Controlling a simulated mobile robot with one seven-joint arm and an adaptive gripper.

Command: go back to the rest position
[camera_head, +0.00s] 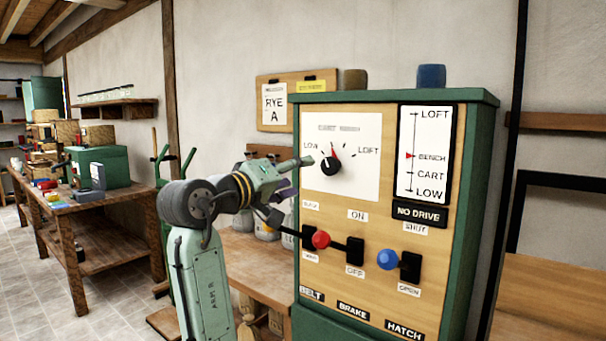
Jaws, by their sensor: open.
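My gripper (291,188) is at the end of my raised arm, in front of the left part of a green-framed control panel (450,290). Its fingers are spread apart with nothing seen between them. The upper finger points right, toward the black dial knob (330,166); I cannot tell whether it touches the panel. The lower finger is above and left of a red knob (320,240). The dial's red mark points up, between LOW and LOFT.
A blue knob (388,259) is on the panel's right. The gauge (424,155) has its red pointer at BENCH, above a NO DRIVE sign (419,214). A wooden bench (255,258) stands behind my arm. A cluttered workbench (90,204) is at left, with open floor (40,290) before it.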

